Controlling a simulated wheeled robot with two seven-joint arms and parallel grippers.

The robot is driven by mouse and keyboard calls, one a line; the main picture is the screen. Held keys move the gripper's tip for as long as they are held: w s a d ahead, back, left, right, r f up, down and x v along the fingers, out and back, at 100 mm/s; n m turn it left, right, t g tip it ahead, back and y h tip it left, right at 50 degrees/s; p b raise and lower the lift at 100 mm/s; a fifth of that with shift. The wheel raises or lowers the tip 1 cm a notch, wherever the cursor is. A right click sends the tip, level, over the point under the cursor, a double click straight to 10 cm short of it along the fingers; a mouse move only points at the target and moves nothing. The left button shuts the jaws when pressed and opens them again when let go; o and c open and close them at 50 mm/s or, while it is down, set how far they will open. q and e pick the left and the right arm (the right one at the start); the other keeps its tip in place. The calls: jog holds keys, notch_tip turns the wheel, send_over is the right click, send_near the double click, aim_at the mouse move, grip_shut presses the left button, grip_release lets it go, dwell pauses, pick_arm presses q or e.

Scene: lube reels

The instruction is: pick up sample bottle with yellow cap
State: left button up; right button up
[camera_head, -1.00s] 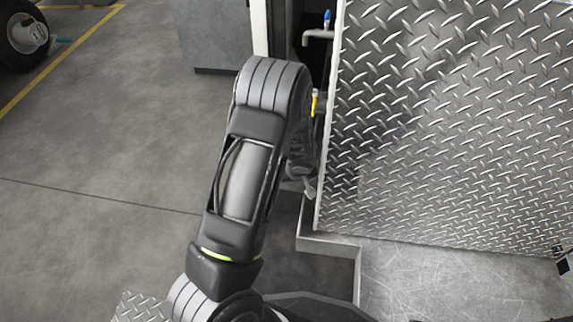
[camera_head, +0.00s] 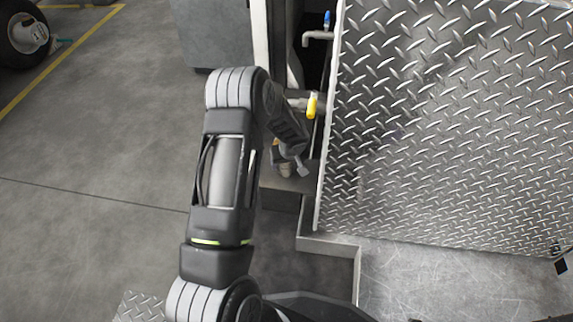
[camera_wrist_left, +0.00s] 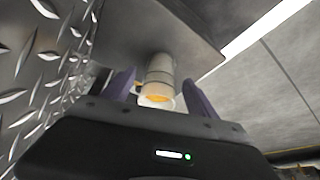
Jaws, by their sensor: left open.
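In the left wrist view, a pale sample bottle (camera_wrist_left: 160,70) with yellow-orange at its near end stands between the two purple fingers of my left gripper (camera_wrist_left: 159,92). The gripper is open, with a gap on each side of the bottle. In the head view, my left gripper (camera_head: 291,165) is small and partly hidden beyond my forearm, beside the diamond-plate panel; a small pale shape with a yellow spot shows there, but I cannot tell whether it is the bottle. My right gripper is not in view.
The diamond-plate panel (camera_head: 440,120) stands close on the right. A yellow-handled valve (camera_head: 312,105) and a blue-handled tap (camera_head: 326,22) stick out along its left edge. A grey cabinet (camera_head: 210,35) stands at the back. The concrete floor (camera_head: 90,140) on the left is mostly free.

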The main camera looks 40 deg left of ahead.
pick_arm(q)
jog(key=shift+w+a+f+b, duration=0.25)
jog(key=shift+w+a+f, duration=0.05)
jog(key=shift+w+a, duration=0.2)
jog(key=shift+w+a+f+b, duration=0.25)
jog(key=shift+w+a+f, duration=0.1)
jog(key=shift+a, duration=0.15)
jog(key=shift+r, duration=0.1)
jog(key=shift+c, duration=0.5)
grip_shut()
